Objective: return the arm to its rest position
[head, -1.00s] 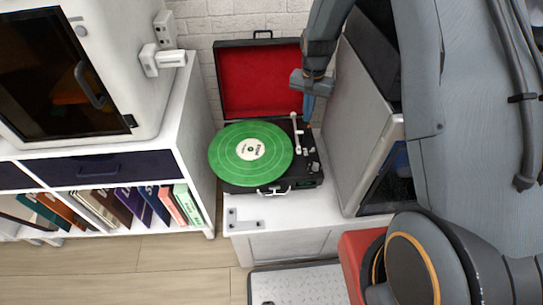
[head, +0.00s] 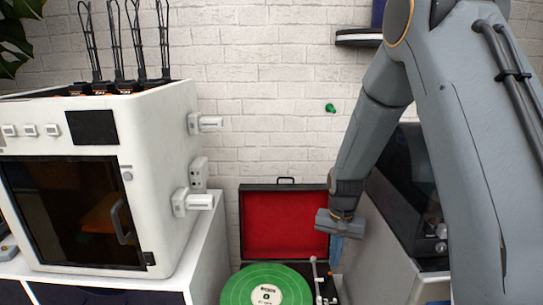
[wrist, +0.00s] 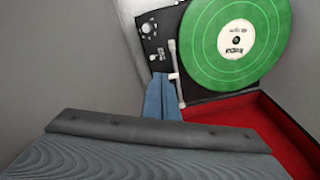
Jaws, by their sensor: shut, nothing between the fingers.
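My arm reaches down from the upper right in the head view. My gripper (head: 337,250) hangs over the right side of the open record player (head: 284,222), in front of its red-lined lid. In the wrist view my gripper's blue fingers (wrist: 162,100) are together with nothing between them, close to the tonearm (wrist: 176,75). I cannot tell whether they touch it. A green record (head: 266,286) with a pale label lies on the turntable; it also shows in the wrist view (wrist: 236,45).
A white 3D printer (head: 165,150) stands on a cabinet at the left. A grey and dark machine (head: 405,230) stands close to the right of my gripper. A white brick wall (head: 265,110) with a small green knob (head: 330,107) is behind. A dark shelf (head: 358,38) is above.

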